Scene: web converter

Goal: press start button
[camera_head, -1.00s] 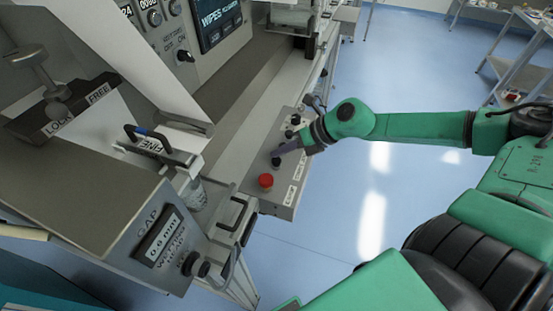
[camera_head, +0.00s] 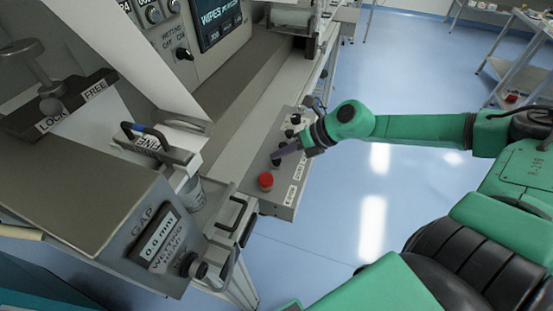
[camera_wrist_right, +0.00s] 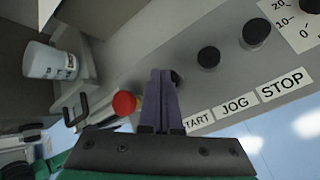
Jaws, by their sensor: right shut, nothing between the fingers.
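The control panel strip (camera_head: 257,203) runs along the machine's front edge. In the right wrist view it carries a row of black buttons above labels. The label reading START (camera_wrist_right: 197,121) is partly covered by my fingers. The black start button (camera_wrist_right: 178,78) sits right beside my fingertips and is partly hidden by them; in the head view it shows as a dark knob (camera_head: 276,162) just under the fingertips. My right gripper (camera_wrist_right: 161,72) is shut and empty, also seen over the panel in the head view (camera_head: 279,154). I cannot tell whether it touches the button. My left gripper is out of view.
A red button (camera_wrist_right: 124,103) stands just left of my fingers. The JOG button (camera_wrist_right: 208,57) and STOP button (camera_wrist_right: 257,30) lie to the right. A white cup (camera_wrist_right: 50,62) and a black handle (camera_wrist_right: 75,108) are at the left. Open blue floor (camera_head: 340,230) lies beside the machine.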

